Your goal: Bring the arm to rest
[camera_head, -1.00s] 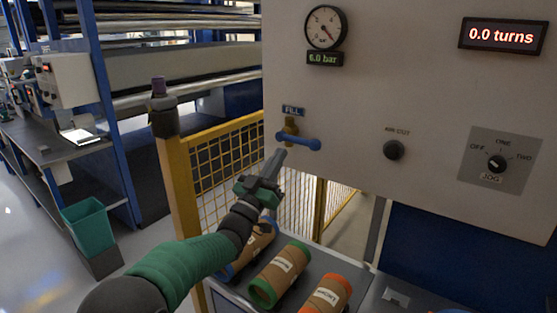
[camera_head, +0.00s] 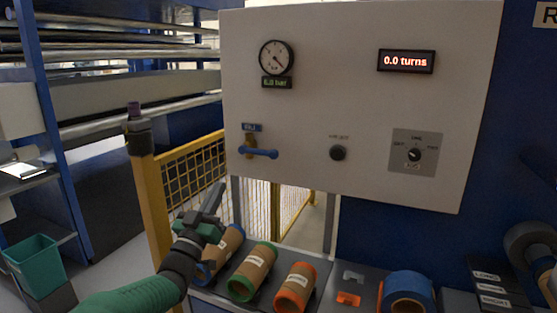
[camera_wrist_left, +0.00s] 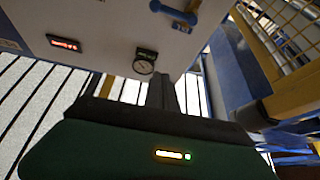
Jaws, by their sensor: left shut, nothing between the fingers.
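My left gripper (camera_head: 214,198) is shut and empty. It points up in front of the yellow mesh fence, below and left of the blue FILL handle (camera_head: 260,153), and apart from it. Its dark fingers (camera_wrist_left: 170,95) also show in the left wrist view. My left arm with its green sleeve comes in from the bottom left. My right gripper is not in view. The panel (camera_head: 320,110) carries a round gauge (camera_head: 277,58), a dark AIR OUT knob (camera_head: 338,153), a JOG selector (camera_head: 414,155) and a display (camera_head: 406,61) reading 0.0 turns.
Cardboard rollers with blue (camera_head: 222,252), green (camera_head: 252,272) and orange (camera_head: 296,287) ends lie on the bench beside my gripper. A blue roll (camera_head: 408,290) lies further right. A yellow fence post (camera_head: 151,190) and a teal bin (camera_head: 36,262) stand left.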

